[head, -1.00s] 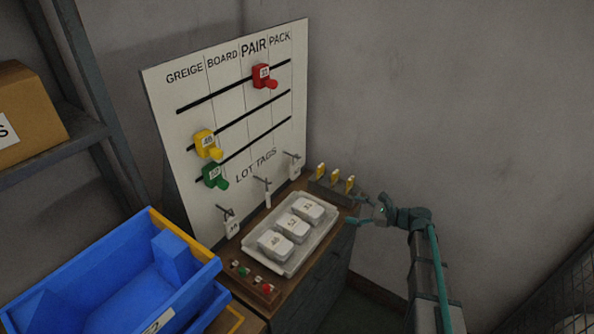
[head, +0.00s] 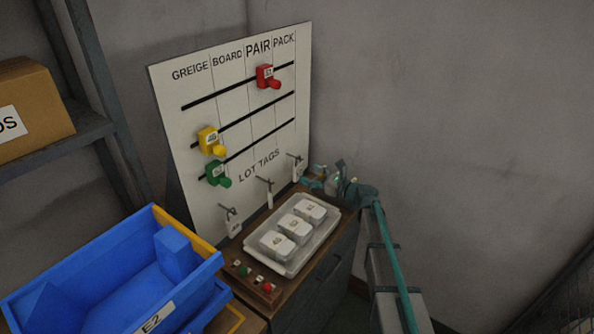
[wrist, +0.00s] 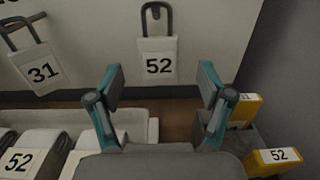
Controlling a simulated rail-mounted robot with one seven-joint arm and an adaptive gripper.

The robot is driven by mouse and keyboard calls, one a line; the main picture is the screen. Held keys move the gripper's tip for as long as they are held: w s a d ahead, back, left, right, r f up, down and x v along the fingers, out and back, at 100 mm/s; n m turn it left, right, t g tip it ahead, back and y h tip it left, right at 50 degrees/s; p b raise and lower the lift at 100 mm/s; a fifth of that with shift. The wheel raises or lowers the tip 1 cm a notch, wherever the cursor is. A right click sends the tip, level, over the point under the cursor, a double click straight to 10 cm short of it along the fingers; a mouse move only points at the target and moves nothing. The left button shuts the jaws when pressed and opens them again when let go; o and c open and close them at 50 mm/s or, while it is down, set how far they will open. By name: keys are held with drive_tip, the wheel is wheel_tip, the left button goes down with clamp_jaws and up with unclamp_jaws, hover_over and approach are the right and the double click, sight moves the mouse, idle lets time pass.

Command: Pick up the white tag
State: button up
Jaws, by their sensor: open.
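Several white tags hang from hooks along the bottom of the board. The white tag marked 52 (wrist: 159,58) hangs straight ahead in the wrist view, framed between my fingers. In the head view it is the rightmost tag (head: 298,173), close to my gripper (head: 316,178). My gripper (wrist: 161,80) is open and empty, its two teal fingers apart on either side of the tag's line. I cannot tell how far the fingertips are from it. A white tag marked 31 (wrist: 42,68) hangs to the left, tilted in the wrist view. Another white tag (head: 234,228) hangs farther left.
A clear tray (head: 250,243) with several white numbered packs stands on the wooden cabinet below. Yellow-topped pieces (wrist: 267,160) stand in a dark holder at right. A blue bin (head: 60,282) is at left. Red, yellow and green markers sit on the board (head: 225,105).

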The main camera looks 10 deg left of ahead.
sight(300, 167)
drive_tip(key=shift+p+x, duration=1.25)
drive_tip(key=shift+x, duration=1.65)
drive_tip(key=shift+s, duration=0.1)
drive_tip(key=c, duration=1.3)
drive_tip(key=shift+o, duration=0.2)
drive_tip(key=shift+r, duration=0.1)
drive_tip(key=shift+r+b, duration=0.45)
drive_tip(key=shift+r, duration=0.05)
drive_tip(key=b+v, duration=0.4)
drive_tip(key=v, duration=1.4)
drive_tip(key=shift+r, duration=0.15)
